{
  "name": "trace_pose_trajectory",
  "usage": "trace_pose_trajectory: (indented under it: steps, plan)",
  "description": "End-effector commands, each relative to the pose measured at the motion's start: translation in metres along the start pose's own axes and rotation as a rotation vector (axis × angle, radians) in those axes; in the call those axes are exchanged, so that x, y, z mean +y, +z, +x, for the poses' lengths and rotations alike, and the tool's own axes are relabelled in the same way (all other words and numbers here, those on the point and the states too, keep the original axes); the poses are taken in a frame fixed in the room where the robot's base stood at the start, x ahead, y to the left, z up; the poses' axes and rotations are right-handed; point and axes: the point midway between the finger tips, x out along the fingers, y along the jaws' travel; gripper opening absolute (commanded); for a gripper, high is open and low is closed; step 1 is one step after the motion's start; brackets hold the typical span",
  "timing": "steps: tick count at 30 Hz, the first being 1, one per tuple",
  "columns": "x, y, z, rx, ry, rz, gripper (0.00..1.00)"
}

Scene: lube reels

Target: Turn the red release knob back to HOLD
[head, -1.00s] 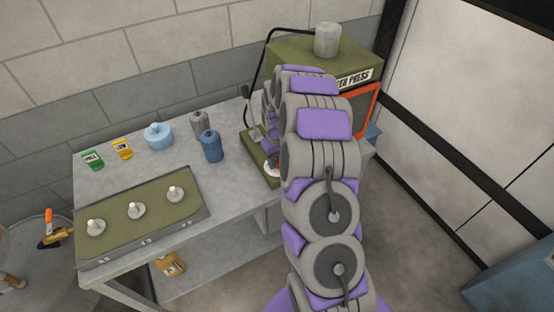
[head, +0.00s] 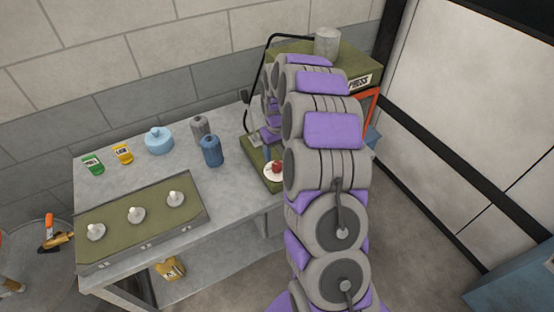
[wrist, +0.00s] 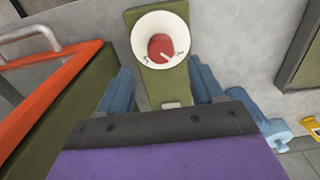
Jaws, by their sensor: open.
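The red release knob (wrist: 161,47) sits in the middle of a round white dial (wrist: 142,32) on a green base (wrist: 126,60). A pale mark shows on the knob's lower part, with small labels on the dial to either side, too small to read. In the head view the knob (head: 277,167) and dial (head: 268,175) show just left of my arm. My gripper (wrist: 160,68) is open and empty. In the wrist view its two blue fingers stand left and right, below the dial in the picture, and apart from the knob. The head view mostly hides it behind my arm.
The green press (head: 360,62) with its orange-red frame (wrist: 70,72) stands behind my arm. Blue bottle (head: 211,151), grey bottle (head: 200,129), light-blue container (head: 159,141) and a green tray (head: 130,215) with white-grey knobs share the grey bench (head: 120,187). Bench is clear between tray and bottles.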

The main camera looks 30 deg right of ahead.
Motion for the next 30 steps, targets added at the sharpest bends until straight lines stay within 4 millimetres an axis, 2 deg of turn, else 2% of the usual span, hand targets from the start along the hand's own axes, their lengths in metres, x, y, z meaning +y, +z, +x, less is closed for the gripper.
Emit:
trace_pose_trajectory:
  steps: [1,6,12,19,30]
  plan:
    - [0.000,-0.002,-0.013,0.006,0.002,0.000,0.67]
    - [0.001,-0.002,-0.051,0.007,0.002,-0.001,0.67]
    - [0.001,-0.002,-0.085,0.004,0.002,-0.001,0.67]
    - [0.000,-0.001,-0.101,-0.001,0.000,-0.002,0.67]
    - [0.000,-0.001,-0.102,-0.001,0.000,-0.001,0.67]
